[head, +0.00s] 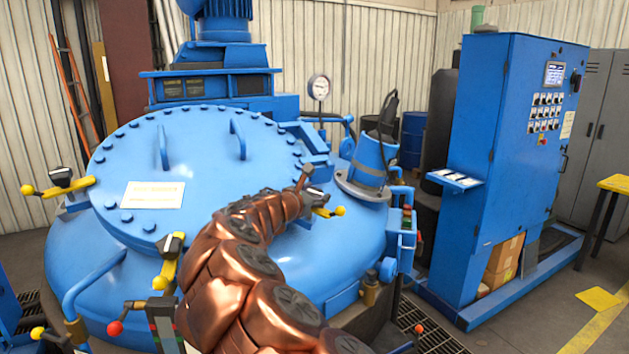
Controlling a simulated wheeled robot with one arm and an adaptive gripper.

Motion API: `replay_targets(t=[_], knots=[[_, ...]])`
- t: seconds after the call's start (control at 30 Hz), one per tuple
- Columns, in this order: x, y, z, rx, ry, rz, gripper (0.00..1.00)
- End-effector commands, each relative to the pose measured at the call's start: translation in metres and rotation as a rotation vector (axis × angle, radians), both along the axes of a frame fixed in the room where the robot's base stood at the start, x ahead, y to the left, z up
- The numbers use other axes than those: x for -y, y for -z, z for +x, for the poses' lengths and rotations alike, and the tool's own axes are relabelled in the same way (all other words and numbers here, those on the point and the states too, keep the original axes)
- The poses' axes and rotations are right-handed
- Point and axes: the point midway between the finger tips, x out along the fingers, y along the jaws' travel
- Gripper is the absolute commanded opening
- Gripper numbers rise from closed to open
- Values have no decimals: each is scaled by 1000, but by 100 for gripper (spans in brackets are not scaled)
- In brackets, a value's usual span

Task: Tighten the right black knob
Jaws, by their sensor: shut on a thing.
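My gripper (312,192) is at the right edge of the furnace lid, at the end of my copper-coloured arm. It is shut at the right clamp (323,212), which is yellow with a yellow ball end. The right black knob is hidden by my gripper, so its grip shows only in part. Two similar clamps sit around the round blue lid (215,140). The left one (70,187) has a dark knob (60,176) on top. The front one (165,270) has a dark knob (173,242) too.
A blue angled cylinder (368,165) stands close to the right of my gripper. Two lid handles (163,147) (238,139) rise from the lid. A blue control cabinet (500,160) stands at the right. Open floor lies at the lower right.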

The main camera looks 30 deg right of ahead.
Motion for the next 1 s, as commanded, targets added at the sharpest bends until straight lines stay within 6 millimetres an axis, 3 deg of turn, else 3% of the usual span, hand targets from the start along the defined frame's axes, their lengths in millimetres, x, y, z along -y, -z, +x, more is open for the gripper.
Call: replay_targets(t=[0.4, 0.97, 1.0], knots=[[0, -1, 1, 7, 130, 56, 18], [1, 1, 0, 7, 154, 63, 18], [1, 1, 0, 8, 154, 64, 54]])
